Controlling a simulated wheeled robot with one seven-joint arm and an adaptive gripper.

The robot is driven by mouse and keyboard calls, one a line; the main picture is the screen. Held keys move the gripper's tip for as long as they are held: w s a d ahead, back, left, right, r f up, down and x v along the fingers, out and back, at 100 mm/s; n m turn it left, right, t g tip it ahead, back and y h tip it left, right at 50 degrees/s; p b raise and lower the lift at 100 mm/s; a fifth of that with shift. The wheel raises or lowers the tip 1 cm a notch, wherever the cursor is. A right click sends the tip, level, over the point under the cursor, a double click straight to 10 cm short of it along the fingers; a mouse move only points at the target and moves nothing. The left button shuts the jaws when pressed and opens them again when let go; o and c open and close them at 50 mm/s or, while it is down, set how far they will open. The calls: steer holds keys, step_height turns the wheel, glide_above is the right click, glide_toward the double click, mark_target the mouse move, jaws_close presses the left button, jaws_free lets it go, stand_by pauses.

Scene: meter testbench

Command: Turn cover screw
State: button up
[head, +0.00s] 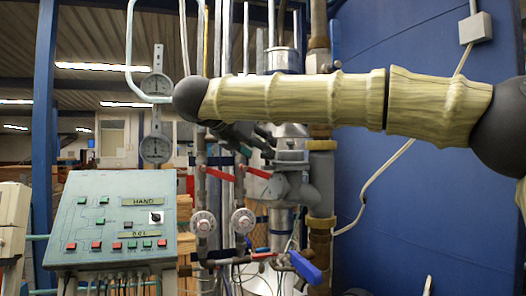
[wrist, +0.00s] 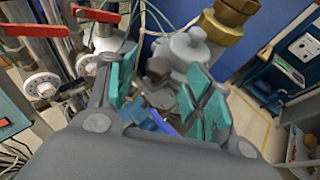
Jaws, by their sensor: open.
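A grey cast meter body (head: 292,180) sits on the vertical pipework in the middle of the head view. In the wrist view its grey, rounded housing (wrist: 188,48) lies just beyond my gripper (wrist: 163,82). My gripper is open, with teal pads on either side and nothing seen clamped between them. In the head view my gripper (head: 250,135) is dark grey, partly behind my arm, close to the top of the meter body. Small grey parts show between the pads, but I cannot tell which is the cover screw or whether a finger touches it.
A control panel (head: 115,220) stands at the left. Red lever handles (head: 220,173), white round handwheels (head: 203,223) and a blue lever (head: 304,267) project from the pipes. A brass fitting (wrist: 228,18) adjoins the meter. A blue wall (head: 430,210) closes the right side.

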steer(key=v, duration=0.9)
